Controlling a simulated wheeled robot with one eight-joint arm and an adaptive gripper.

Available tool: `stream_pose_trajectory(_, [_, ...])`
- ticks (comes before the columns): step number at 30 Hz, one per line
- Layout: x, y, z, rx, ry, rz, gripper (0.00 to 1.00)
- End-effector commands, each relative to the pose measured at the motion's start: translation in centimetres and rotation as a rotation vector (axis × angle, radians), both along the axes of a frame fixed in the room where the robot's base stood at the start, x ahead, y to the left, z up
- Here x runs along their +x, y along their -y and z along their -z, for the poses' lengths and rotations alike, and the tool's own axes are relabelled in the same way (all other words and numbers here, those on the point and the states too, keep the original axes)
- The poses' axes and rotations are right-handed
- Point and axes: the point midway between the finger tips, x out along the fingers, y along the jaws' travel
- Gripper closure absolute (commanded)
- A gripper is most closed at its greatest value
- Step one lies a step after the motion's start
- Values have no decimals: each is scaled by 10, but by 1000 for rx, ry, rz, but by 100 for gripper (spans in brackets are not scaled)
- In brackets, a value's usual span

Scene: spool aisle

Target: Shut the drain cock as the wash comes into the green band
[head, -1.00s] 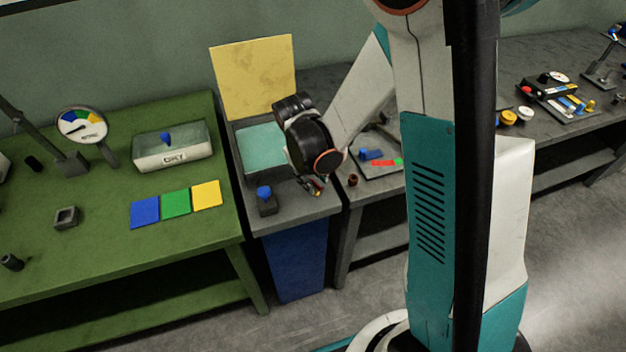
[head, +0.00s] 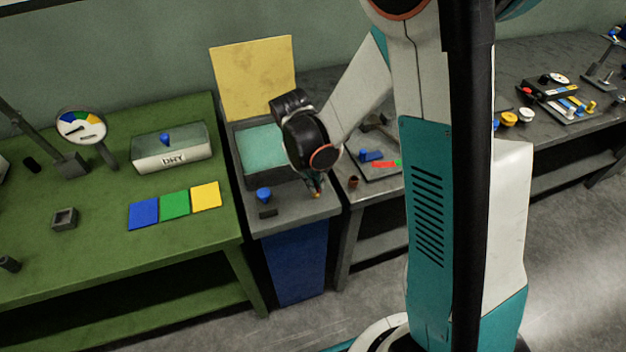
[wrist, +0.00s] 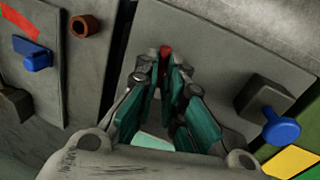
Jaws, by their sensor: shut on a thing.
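My gripper (wrist: 163,68) is at the front ledge of the grey basin stand, pointing down; it also shows in the head view (head: 316,190). Its fingers are closed on a small red piece (wrist: 165,50), which looks like the drain cock's handle. The fingers hide most of it. The teal wash (head: 262,147) lies in the basin behind the gripper. A round dial (head: 82,127) with blue, green and yellow bands stands on the green table; its needle is too small to read surely. Blue, green (head: 175,205) and yellow cards lie in front.
A blue knob (head: 263,194) with a dark block (head: 268,213) sits left of my gripper on the ledge. A box marked DRY (head: 172,150) stands on the green table. A small brown cup (head: 353,182) is close on the right.

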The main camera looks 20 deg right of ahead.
Motion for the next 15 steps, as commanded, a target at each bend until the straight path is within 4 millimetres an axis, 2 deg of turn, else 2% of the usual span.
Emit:
stream_pose_trajectory(6, [1,0,1,0,0,123,100])
stream_pose_trajectory(15, [1,0,0,0,0,135,100])
